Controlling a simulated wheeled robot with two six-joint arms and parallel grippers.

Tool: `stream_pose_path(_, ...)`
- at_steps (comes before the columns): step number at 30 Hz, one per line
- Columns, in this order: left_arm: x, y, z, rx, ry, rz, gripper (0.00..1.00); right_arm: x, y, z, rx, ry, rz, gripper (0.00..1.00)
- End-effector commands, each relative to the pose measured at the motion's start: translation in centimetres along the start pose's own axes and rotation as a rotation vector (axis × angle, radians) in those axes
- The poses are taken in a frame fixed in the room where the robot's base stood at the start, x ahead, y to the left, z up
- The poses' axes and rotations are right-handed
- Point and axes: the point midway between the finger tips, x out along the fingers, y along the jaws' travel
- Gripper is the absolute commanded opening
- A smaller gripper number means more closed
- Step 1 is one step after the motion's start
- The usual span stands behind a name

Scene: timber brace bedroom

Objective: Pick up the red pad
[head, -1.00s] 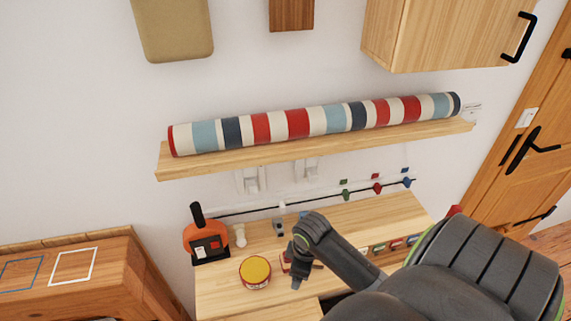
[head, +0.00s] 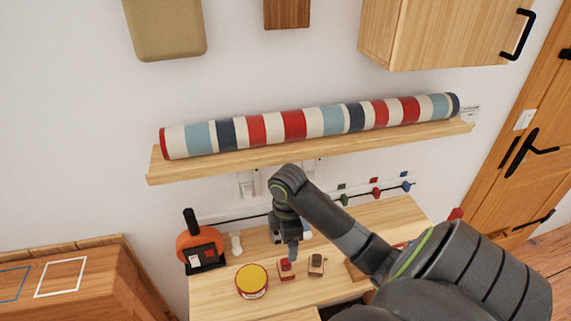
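A small red block (head: 286,268), which may be the red pad, lies on the wooden desk (head: 215,295), right of a round tin. My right gripper (head: 293,253) points down just above it and partly overlaps it in the head view. The fingertips are small and dark, so I cannot tell whether they are open or shut, or whether they touch the block. A brown block with a dark top (head: 316,265) stands just right of it. My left gripper is not in view.
The round tin with a yellow top (head: 252,279) and an orange-and-black device (head: 200,248) stand to the left. A shelf (head: 165,173) with a striped roll (head: 294,126) overhangs the back of the desk. A wooden cabinet (head: 85,270) is at the left.

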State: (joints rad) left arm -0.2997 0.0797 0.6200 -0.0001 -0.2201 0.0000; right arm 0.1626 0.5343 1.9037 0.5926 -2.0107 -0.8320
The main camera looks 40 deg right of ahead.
Motion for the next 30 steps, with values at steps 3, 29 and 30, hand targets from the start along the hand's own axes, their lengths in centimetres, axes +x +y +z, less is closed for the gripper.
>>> stream_pose_path(3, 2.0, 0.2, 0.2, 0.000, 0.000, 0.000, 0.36, 2.0, 0.0, 0.0, 0.000, 0.000, 0.000, 0.80)
stream_pose_path(29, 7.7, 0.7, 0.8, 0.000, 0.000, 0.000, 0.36, 10.1, -0.7, -0.7, 0.003, 0.002, -0.007, 0.80)
stream_pose_path(30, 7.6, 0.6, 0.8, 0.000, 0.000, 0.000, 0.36, 10.7, -0.6, -0.7, 0.003, 0.001, -0.005, 0.80)
